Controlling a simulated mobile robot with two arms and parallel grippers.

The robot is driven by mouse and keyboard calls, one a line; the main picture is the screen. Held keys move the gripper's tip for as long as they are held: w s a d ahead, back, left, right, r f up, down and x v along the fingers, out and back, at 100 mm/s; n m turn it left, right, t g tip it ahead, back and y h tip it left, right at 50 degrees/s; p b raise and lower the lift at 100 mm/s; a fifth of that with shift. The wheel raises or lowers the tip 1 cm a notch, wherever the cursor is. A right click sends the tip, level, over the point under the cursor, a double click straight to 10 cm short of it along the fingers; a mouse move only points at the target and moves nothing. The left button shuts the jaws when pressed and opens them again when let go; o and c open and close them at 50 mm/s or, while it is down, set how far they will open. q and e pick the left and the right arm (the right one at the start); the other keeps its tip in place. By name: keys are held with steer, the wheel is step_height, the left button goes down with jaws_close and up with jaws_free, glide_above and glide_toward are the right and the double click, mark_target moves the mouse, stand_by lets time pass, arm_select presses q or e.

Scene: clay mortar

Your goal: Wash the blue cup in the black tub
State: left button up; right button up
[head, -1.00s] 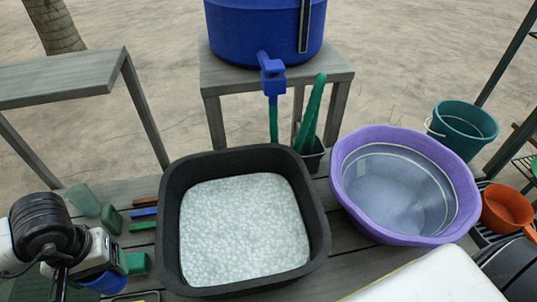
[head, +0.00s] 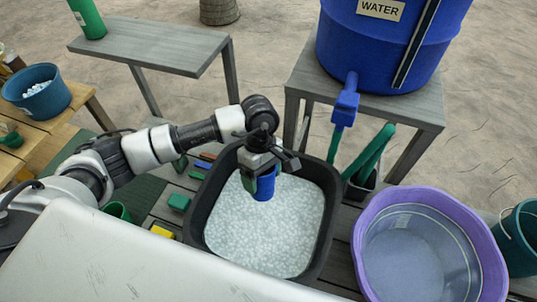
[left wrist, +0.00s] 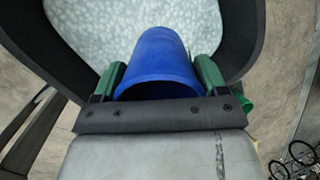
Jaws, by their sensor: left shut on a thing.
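The blue cup (head: 265,184) is held over the black tub (head: 327,182), near its far left side. It also shows in the left wrist view (left wrist: 160,62), between two green fingers. My left gripper (head: 257,180) is shut on the cup from above. The tub is full of whitish foam bubbles, and in the head view the cup's lower end is at or just above the foam; I cannot tell which. My right gripper is not in view.
A purple basin (head: 372,215) of water stands right of the tub. A blue water barrel (head: 390,40) with a tap stands on a stool behind. Green and yellow blocks (head: 178,202) lie left of the tub. A blue bucket (head: 38,92) is at far left.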

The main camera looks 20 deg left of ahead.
arm_select(q)
steer(key=n+h+p, duration=0.1)
steer(key=n+p, duration=0.1)
steer(key=s+r+n+h+p, duration=0.1)
steer(key=n+p, duration=0.1)
steer(key=n, duration=0.1)
steer(key=n+h+p, duration=0.1)
steer(key=n+p, duration=0.1)
steer(key=n, duration=0.1)
steer(key=shift+s+d+r+t+h, duration=0.2)
steer(key=shift+s+t+h, duration=0.1)
steer(key=shift+t+h, duration=0.1)
steer(key=shift+f+n+p, duration=0.15)
steer(key=shift+n+p, duration=0.15)
steer(key=shift+p, duration=0.05)
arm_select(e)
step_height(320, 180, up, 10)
arm_select(q)
steer(key=shift+d+f+b, duration=0.25)
steer(key=shift+f+b, duration=0.1)
steer(key=shift+f, duration=0.3)
step_height(320, 180, down, 18)
steer(key=b, duration=1.2)
steer(key=shift+r, duration=0.15)
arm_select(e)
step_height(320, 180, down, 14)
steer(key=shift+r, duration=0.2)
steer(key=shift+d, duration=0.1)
